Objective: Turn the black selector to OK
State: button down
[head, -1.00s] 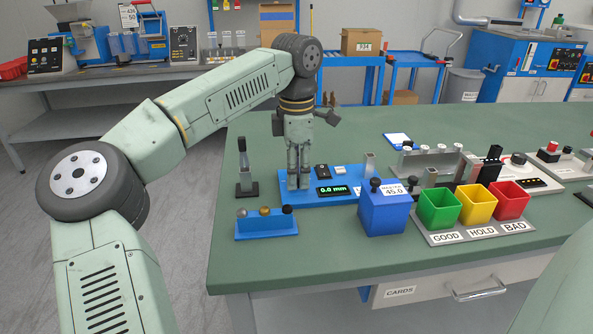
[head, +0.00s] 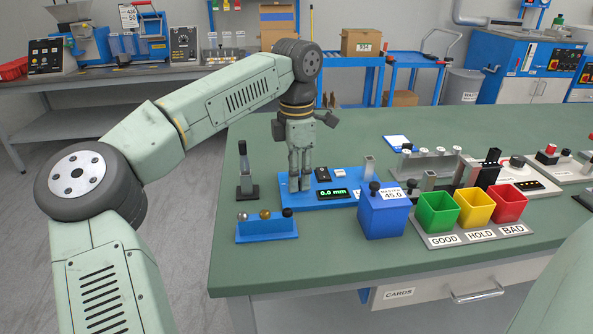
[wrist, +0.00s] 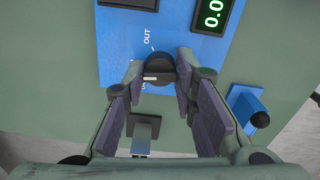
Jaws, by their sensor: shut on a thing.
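The black selector (wrist: 160,66) sits near the edge of the blue gauge board (wrist: 112,62). In the wrist view my gripper (wrist: 161,72) has a fingertip on each side of the selector and is shut on it. A white mark on the selector points left in that view. The word OUT stands above it, and another label at its lower left is mostly hidden by a finger; I cannot read OK. In the head view my gripper (head: 299,186) points down at the left end of the board, and its fingers hide the selector.
A green display (head: 333,192) on the board reads 0.0 mm. A blue ball rack (head: 266,230) stands in front, a black-handled stand (head: 246,180) at left. The blue MASTER block (head: 383,217) and green, yellow and red bins (head: 439,211) stand to the right.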

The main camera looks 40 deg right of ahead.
jog(key=n+p, duration=0.2)
jog(key=n, duration=0.3)
jog(key=shift+r, duration=0.1)
jog(key=n, duration=0.5)
jog(key=shift+p, duration=0.4)
jog(key=c, duration=1.3)
grip_release()
notch_tip(320, 180, up, 12)
